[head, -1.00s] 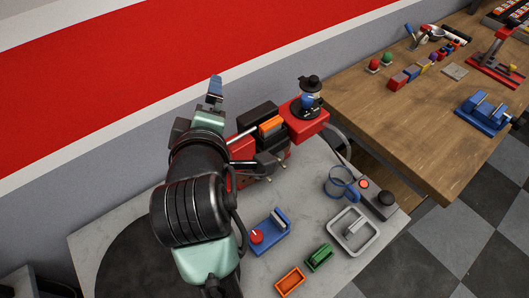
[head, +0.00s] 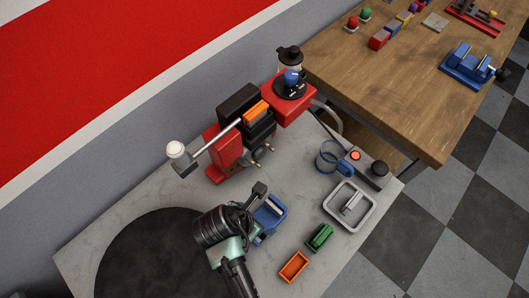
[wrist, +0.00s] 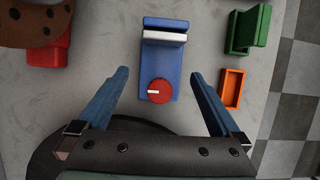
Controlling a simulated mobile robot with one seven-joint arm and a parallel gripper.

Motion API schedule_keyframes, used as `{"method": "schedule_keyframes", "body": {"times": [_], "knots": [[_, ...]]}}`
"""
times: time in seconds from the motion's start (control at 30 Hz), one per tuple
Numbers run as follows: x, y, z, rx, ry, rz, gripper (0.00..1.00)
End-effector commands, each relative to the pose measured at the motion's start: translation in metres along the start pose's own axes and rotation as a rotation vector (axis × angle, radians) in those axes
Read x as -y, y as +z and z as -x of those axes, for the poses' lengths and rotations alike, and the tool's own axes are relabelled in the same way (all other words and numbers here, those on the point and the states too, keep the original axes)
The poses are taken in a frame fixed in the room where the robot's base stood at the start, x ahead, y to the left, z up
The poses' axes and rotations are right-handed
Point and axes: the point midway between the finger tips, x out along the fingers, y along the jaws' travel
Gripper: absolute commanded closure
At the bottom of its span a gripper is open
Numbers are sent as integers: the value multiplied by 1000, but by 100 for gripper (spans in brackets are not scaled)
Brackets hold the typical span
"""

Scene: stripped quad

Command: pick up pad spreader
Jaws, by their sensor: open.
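A blue block-shaped tool with a red round knob and a pale pad at its far end, which I take for the pad spreader (wrist: 160,82), lies on the grey table. It shows partly behind my arm in the head view (head: 270,212). My gripper (wrist: 160,73) is open above it, one blue finger on each side, with gaps between fingers and tool. Nothing is held. The fingers are hidden behind my wrist in the head view.
A green holder (head: 319,237) and an orange tray (head: 293,267) lie to the right. A grey tray (head: 332,208), a blue ring-shaped object (head: 326,160) and a button box (head: 369,171) are beyond. A red machine (head: 224,150) stands behind. A wooden bench (head: 390,90) is farther right.

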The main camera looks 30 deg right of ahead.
Motion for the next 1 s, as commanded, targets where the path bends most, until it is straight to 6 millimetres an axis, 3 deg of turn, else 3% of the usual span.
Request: {"method": "schedule_keyframes", "body": {"times": [0.27, 0.6, 0.9, 1.0], "knots": [[1, 0, -19, -1, 0, -1, 0], [2, -3, -60, -1, 1, -2, 0], [2, -3, -64, -1, 3, -2, 0], [2, -3, -64, -1, 3, -2, 16]]}}
